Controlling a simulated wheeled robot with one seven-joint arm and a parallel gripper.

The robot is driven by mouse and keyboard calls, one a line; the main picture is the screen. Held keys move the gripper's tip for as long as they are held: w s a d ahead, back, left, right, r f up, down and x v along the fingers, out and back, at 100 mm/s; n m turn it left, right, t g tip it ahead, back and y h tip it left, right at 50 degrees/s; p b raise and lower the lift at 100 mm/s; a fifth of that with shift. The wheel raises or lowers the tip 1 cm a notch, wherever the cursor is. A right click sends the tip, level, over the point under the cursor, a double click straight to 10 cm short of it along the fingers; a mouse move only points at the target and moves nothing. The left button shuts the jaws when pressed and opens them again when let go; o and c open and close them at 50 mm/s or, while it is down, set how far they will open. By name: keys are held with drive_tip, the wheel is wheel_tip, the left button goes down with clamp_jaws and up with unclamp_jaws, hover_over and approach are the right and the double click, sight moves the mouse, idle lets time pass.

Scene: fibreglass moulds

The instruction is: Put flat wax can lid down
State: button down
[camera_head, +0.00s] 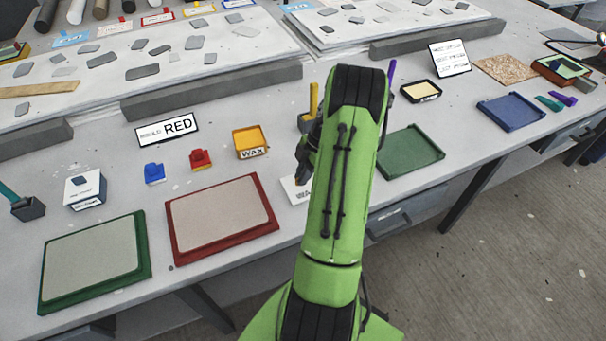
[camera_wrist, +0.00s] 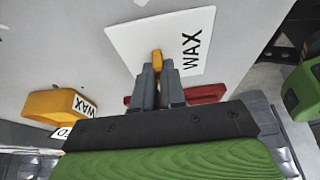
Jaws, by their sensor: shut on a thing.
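My gripper (camera_wrist: 158,75) is shut on a small orange-yellow part, which I take to be the wax can lid (camera_wrist: 157,60). Only a narrow bit of it shows between the fingertips. It appears over a white WAX card (camera_wrist: 130,42) at the table's front; whether it touches the card I cannot tell. In the head view my gripper (camera_head: 301,176) is partly hidden by my arm, and the card (camera_head: 289,190) shows only its left part. The yellow wax can (camera_head: 250,137) stands left of the gripper and looks open on top; it also shows in the wrist view (camera_wrist: 52,104).
A red mould (camera_head: 219,246) and green mould (camera_head: 130,220) lie at left, a green tray (camera_head: 411,150) at right. Blue (camera_head: 154,173) and red (camera_head: 200,160) blocks stand left of the can. A yellow upright tool (camera_head: 313,98) stands behind my gripper.

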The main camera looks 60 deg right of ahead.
drive_tip(key=c, duration=1.2)
unclamp_jaws()
drive_tip(key=shift+f, duration=0.1)
